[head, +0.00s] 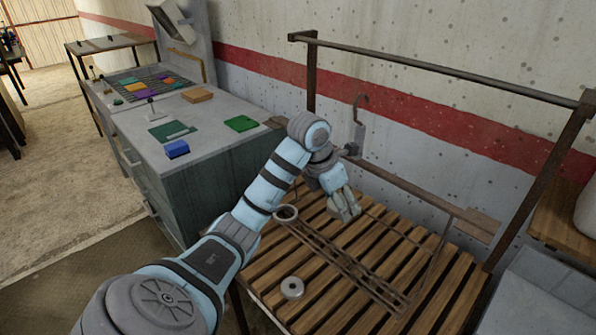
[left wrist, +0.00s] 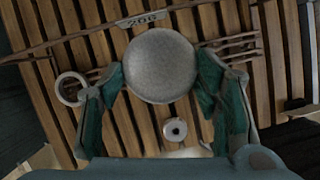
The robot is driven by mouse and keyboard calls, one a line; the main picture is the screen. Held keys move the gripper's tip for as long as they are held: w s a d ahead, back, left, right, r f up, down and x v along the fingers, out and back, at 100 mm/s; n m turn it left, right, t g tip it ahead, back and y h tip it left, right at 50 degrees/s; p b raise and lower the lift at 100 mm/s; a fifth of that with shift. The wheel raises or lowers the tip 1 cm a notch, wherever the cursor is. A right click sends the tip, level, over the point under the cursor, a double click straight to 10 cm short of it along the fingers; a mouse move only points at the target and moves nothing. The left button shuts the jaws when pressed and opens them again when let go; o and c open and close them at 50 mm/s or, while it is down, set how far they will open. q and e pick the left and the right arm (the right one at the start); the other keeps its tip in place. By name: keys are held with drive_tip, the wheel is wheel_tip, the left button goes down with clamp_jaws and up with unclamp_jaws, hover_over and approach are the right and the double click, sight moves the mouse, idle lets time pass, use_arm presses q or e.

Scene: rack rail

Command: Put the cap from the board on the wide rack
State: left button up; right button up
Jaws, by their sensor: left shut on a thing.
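My left gripper (head: 345,212) is over the slatted wooden bench, above a low rack of long metal rods (head: 350,265). In the left wrist view the gripper's green-padded fingers (left wrist: 160,88) are shut on a round grey cap (left wrist: 160,65), with its broad face toward the camera. The rods (left wrist: 232,46) show on both sides of the cap, and the cap hides the part between. In the head view the cap is hard to tell from the fingers. I cannot tell whether it touches the rods. My right gripper is not in view.
A ring (head: 286,213) and a small grey washer-like piece (head: 292,288) lie on the bench (head: 325,312). A rail (head: 440,70) and a hook (head: 358,100) stand above its back. A grey cabinet (head: 215,145) with coloured items is at the left.

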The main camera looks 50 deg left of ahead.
use_arm(q)
drive_tip(key=b, duration=0.1)
approach(331, 249)
drive_tip(key=w+f+b, duration=0.1)
drive_tip(key=b, duration=0.1)
drive_tip(key=w+f+b, duration=0.1)
drive_tip(key=w+f, duration=0.1)
drive_tip(key=shift+d+f+b, duration=0.15)
drive_tip(key=shift+d+b, duration=0.25)
drive_tip(key=shift+f, duration=0.4)
drive_tip(key=shift+s+r, duration=0.1)
drive_tip(key=shift+f+b, duration=1.2)
drive_tip(key=shift+f, duration=0.35)
